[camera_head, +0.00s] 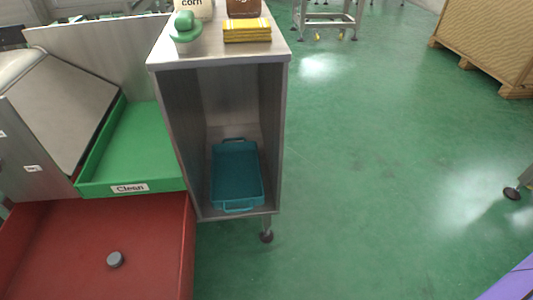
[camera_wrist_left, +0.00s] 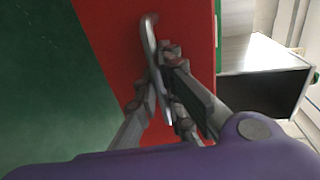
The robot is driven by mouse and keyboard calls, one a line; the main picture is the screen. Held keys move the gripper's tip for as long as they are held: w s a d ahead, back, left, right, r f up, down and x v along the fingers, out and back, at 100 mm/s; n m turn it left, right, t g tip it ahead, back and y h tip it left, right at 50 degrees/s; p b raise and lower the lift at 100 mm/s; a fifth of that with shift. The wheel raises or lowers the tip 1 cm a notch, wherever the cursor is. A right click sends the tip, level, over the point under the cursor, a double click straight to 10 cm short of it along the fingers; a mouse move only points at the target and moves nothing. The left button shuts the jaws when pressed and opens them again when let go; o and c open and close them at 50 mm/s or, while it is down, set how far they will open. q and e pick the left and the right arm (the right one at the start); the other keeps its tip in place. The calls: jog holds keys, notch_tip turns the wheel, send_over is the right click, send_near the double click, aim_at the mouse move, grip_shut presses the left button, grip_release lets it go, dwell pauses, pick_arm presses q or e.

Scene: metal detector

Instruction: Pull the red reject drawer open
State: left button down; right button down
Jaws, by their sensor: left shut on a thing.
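The red reject drawer (camera_head: 150,245) is at the lower left of the head view. Its open top shows the red inside, with a small grey round piece (camera_head: 115,259) lying on its floor. It sits below the green tray labelled "Clean" (camera_head: 140,150). In the left wrist view the drawer's red front (camera_wrist_left: 120,40) carries a metal bar handle (camera_wrist_left: 150,33). My left gripper (camera_wrist_left: 160,78) is shut on this handle, its fingers on either side of the bar. The drawer's front edge and my left gripper are outside the head view. My right gripper is not in view.
A grey cabinet (camera_head: 287,130) stands right of the drawer, with a teal tray (camera_head: 237,172) inside. A wooden crate (camera_head: 490,40) stands far right.

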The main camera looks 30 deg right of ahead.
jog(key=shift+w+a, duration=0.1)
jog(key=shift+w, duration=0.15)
